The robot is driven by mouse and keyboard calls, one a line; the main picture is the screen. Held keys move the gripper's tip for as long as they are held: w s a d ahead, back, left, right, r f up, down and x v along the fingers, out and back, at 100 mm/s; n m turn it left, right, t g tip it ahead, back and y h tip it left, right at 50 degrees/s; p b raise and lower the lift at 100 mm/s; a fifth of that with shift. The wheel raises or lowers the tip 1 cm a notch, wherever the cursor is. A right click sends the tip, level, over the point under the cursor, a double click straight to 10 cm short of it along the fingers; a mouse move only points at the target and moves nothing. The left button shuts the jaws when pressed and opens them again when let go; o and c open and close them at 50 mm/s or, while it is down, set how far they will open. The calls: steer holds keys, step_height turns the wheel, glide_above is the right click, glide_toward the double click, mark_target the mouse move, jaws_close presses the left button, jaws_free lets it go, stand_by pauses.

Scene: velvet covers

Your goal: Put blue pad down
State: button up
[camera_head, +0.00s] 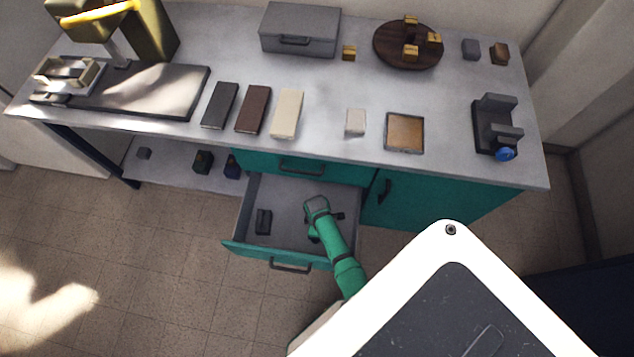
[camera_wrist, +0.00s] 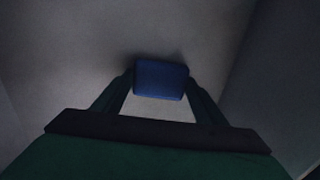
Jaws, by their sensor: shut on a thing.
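The blue pad (camera_wrist: 161,79) is a small blue block between my gripper's two fingertips in the wrist view. My gripper (camera_wrist: 160,84) is shut on it. In the head view my gripper (camera_head: 322,222) reaches down into the open drawer (camera_head: 285,190), over its right part. The pad is hidden under my arm in the head view. I cannot tell whether the pad touches the drawer floor.
A dark block (camera_head: 263,222) lies in the drawer's left part. The drawer's walls surround my gripper, and the counter (camera_head: 335,75) stands above and behind it. The drawer floor between block and gripper is clear. A dark clamp-like device (camera_head: 495,125) with a blue knob stands on the counter's right.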

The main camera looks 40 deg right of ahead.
steer(key=shift+f, duration=0.2)
steer(key=o, duration=1.1)
steer(key=shift+r, duration=0.15)
